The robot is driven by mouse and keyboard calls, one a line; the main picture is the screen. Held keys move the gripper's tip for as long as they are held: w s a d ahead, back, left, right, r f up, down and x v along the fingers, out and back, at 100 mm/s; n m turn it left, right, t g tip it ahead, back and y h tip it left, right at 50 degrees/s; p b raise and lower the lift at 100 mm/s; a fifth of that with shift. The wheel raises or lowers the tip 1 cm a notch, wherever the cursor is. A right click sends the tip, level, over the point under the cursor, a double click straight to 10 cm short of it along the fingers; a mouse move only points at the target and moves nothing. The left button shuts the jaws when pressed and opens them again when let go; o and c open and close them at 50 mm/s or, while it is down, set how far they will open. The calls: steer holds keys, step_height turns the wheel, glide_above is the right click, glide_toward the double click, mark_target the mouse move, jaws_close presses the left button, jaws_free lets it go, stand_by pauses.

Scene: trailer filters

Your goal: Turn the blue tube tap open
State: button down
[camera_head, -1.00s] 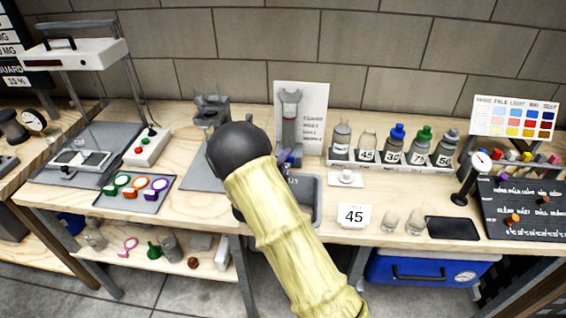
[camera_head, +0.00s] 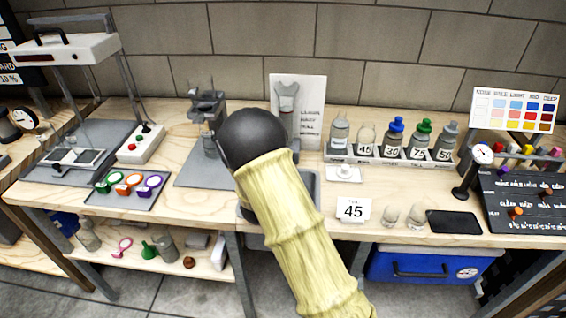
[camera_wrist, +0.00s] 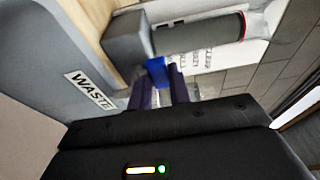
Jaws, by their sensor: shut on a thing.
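In the wrist view, the blue tap (camera_wrist: 157,70) juts from a grey block at the base of a grey tube (camera_wrist: 200,35). My gripper (camera_wrist: 159,82), with dark purple fingers, is shut on the blue tap, a finger on either side of it. In the head view, the tube (camera_head: 287,105) stands upright before a white printed board. My dark wrist joint and pale yellow arm hide the tap and my gripper there. I cannot tell from these views how far the tap is turned.
A grey basin labelled WASTE (camera_wrist: 75,60) lies beside the tap. A rack of bottles (camera_head: 390,155), a "45" card (camera_head: 353,210) and two small glasses (camera_head: 402,216) stand to the right. A grey stand (camera_head: 208,120) is close on the left of my wrist.

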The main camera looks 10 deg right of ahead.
steer(key=shift+s+d+f+n+t+y+b, duration=0.1)
steer(key=shift+n+t+y+b, duration=0.25)
steer(key=shift+n+y+b, duration=1.45)
steer(key=shift+w+d+n+t+y+b, duration=0.15)
steer(key=shift+n+t+y+b, duration=0.25)
steer(key=shift+n+y+b, duration=1.35)
steer(key=shift+s+d+f+n+t+y+b, duration=0.15)
steer(key=shift+n+t+y+b, duration=0.4)
steer(key=shift+y, duration=2.2)
steer(key=shift+a+r+n+y, duration=0.1)
steer(key=shift+a+n+y, duration=0.05)
steer(key=shift+n+y, duration=0.15)
steer(key=c, duration=1.3)
jaws_free()
steer(key=shift+r, duration=0.1)
